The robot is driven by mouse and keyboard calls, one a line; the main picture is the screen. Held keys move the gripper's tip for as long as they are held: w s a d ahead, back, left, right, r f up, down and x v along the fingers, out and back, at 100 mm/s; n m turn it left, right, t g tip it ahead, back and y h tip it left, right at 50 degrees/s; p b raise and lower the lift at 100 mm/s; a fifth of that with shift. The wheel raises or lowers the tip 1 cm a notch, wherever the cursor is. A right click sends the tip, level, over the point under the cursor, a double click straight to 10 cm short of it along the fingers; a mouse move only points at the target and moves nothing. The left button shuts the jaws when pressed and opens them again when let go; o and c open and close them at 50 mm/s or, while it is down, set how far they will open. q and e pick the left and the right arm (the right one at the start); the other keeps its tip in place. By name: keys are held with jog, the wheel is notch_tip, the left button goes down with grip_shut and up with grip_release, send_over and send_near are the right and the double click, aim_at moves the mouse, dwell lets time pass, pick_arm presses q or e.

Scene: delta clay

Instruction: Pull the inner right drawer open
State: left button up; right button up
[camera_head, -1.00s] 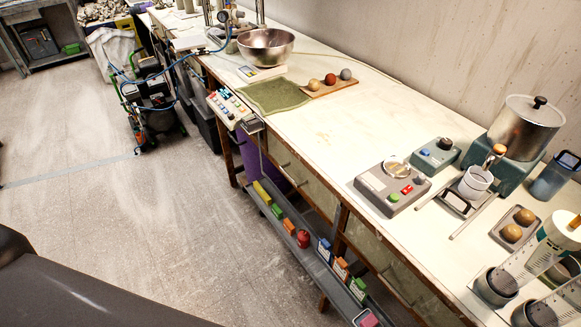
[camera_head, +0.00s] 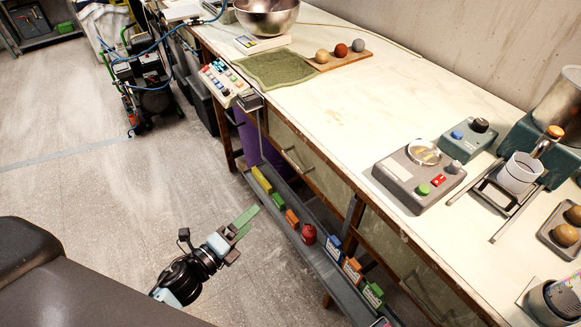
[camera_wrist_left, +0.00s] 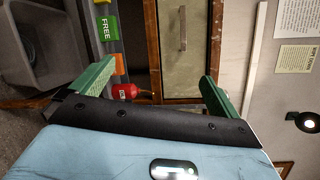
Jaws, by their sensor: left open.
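The bench front has pale drawer fronts in a brown wooden frame. One drawer front (camera_head: 322,178) with a metal handle (camera_head: 290,153) shows in the head view; it looks closed. I cannot tell for sure which is the inner right drawer. My left gripper (camera_head: 244,222) is open and empty, over the floor in front of the bench, apart from it. In the left wrist view its green fingers (camera_wrist_left: 160,72) are spread wide. A greenish drawer front (camera_wrist_left: 200,68) with a bar handle (camera_wrist_left: 183,30) lies ahead, between and beyond the fingers. My right gripper is out of view.
A low grey rail (camera_head: 285,222) along the bench front holds coloured boxes and a red bottle (camera_head: 308,234). A keypad panel (camera_head: 223,82) juts from the bench edge. A grey device (camera_head: 418,178) stands on the bench top. The floor (camera_head: 130,190) at left is clear.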

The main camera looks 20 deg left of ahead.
aim_at(291, 162)
pick_arm(q)
jog(key=w+d+r+m+h+b, duration=0.1)
jog(key=w+m, duration=0.5)
jog(key=w+d+r+m+g+h+b, duration=0.1)
jog(key=w+d+r+m+h, duration=0.1)
jog(key=w+m, duration=0.4)
jog(key=w+d+r+m+g+h, duration=0.1)
jog(key=w+m+h, duration=0.1)
jog(key=w+m, duration=0.3)
jog(key=shift+w+d+r+m+b, duration=0.35)
jog(key=shift+w+m+b, duration=0.05)
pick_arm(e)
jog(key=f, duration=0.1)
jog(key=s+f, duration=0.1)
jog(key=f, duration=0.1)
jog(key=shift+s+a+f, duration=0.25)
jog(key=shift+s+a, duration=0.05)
pick_arm(q)
jog(key=c, duration=1.1)
jog(key=shift+s+a, duration=0.1)
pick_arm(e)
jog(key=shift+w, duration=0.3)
